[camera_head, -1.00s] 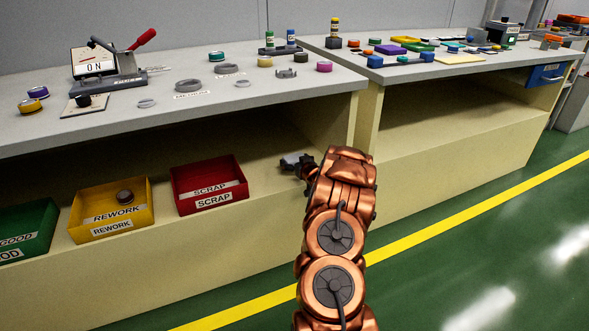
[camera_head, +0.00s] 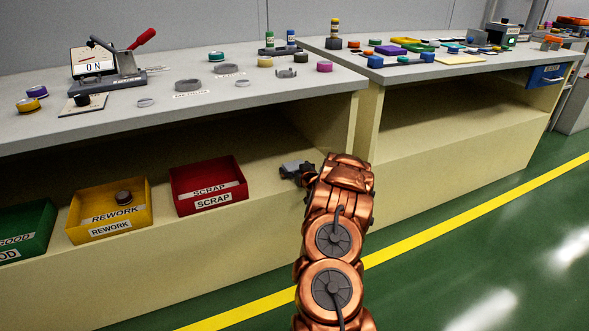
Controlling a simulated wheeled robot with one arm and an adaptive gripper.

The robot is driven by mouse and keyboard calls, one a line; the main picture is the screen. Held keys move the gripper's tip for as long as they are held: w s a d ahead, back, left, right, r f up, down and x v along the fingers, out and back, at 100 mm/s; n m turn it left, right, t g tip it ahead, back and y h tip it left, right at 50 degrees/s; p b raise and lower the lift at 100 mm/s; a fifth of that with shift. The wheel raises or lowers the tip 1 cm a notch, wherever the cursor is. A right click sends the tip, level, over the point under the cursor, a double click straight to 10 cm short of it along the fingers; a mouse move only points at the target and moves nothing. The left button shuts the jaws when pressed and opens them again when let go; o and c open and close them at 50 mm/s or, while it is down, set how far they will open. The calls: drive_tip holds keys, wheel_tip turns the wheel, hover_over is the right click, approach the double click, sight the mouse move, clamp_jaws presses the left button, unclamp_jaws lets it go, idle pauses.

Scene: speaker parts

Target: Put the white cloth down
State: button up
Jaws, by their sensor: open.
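My gripper (camera_head: 290,168) is at the front of the lower shelf (camera_head: 262,155) under the left bench, to the right of the red SCRAP bin. It is open. A small pale grey shape shows at its tip; I cannot tell whether this is the fingers or a bit of cloth. I cannot clearly make out a white cloth anywhere in view. My copper arm hides part of the shelf edge and the floor behind it.
On the shelf stand the red SCRAP bin (camera_head: 209,202), the yellow REWORK bin (camera_head: 108,228) with a dark round part (camera_head: 124,198), and a green bin (camera_head: 25,240). The left benchtop (camera_head: 190,113) holds a lever press (camera_head: 115,70) and several round parts. The second bench's lower shelf is empty.

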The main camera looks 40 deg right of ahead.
drive_tip(key=shift+s+r, duration=0.2)
drive_tip(key=shift+s, duration=0.05)
drive_tip(key=p+v, duration=0.3)
drive_tip(key=v, duration=0.8)
drive_tip(key=w+a+r+n+g+y, duration=0.1)
drive_tip(key=w+a+g, duration=0.1)
drive_tip(key=a, duration=0.4)
drive_tip(key=w+a+r+g+y, duration=0.1)
drive_tip(key=a+r+g, duration=0.1)
drive_tip(key=a, duration=0.4)
drive_tip(key=s+a+r+n+g+y, duration=0.1)
drive_tip(key=s+a+g, duration=0.15)
drive_tip(key=a, duration=0.45)
drive_tip(key=s+a+r+n+g+y, duration=0.15)
drive_tip(key=s+a, duration=0.25)
drive_tip(key=a, duration=0.4)
drive_tip(key=s+a+r+g, duration=0.3)
drive_tip(key=s+a, duration=0.4)
drive_tip(key=s, duration=0.5)
drive_tip(key=s+a+r+g, duration=0.3)
drive_tip(key=s+a, duration=0.4)
drive_tip(key=s, duration=0.5)
drive_tip(key=s+a+r+g, duration=0.3)
drive_tip(key=s+a, duration=0.5)
drive_tip(key=s, duration=0.5)
drive_tip(key=shift+g+y, duration=0.35)
drive_tip(key=shift+g, duration=0.45)
drive_tip(key=shift+r+n, duration=0.15)
drive_tip(key=shift+n, duration=0.1)
